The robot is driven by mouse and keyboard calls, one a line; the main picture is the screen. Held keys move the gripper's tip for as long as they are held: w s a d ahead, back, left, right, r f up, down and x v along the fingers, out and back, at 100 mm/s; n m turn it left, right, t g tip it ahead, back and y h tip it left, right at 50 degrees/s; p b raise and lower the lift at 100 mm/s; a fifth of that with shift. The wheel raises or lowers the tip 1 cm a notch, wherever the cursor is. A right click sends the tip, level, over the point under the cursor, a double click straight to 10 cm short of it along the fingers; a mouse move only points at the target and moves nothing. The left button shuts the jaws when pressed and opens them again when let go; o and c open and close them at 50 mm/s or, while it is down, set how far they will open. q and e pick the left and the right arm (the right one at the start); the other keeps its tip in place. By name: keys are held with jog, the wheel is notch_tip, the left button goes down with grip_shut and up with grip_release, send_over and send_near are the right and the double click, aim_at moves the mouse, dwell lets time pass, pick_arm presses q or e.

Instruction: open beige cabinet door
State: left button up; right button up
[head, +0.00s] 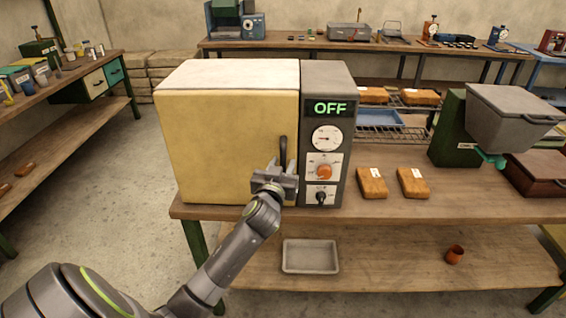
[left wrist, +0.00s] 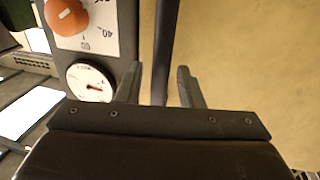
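The beige cabinet door (head: 225,145) is the yellowish front of a box-shaped cabinet on the wooden bench. It looks closed. Its dark upright handle (head: 283,150) is near the door's right edge, and it also shows in the left wrist view (left wrist: 161,50). My left gripper (head: 276,176) is at the lower part of the handle. In the left wrist view my left gripper (left wrist: 158,78) has its fingers apart, one on each side of the handle, with gaps visible. Whether the fingers reach fully around it is hard to tell. My right gripper is not in view.
A dark control panel (head: 328,190) with a green OFF sign, a gauge and knobs stands right of the door. Wrapped orange-brown packs (head: 372,183) and a green machine (head: 452,135) are farther right. A tray (head: 310,257) lies on the lower shelf. The floor left of the bench is clear.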

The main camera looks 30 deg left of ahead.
pick_arm(q)
jog(key=shift+w+a, duration=0.2)
jog(key=shift+w, duration=0.25)
grip_shut()
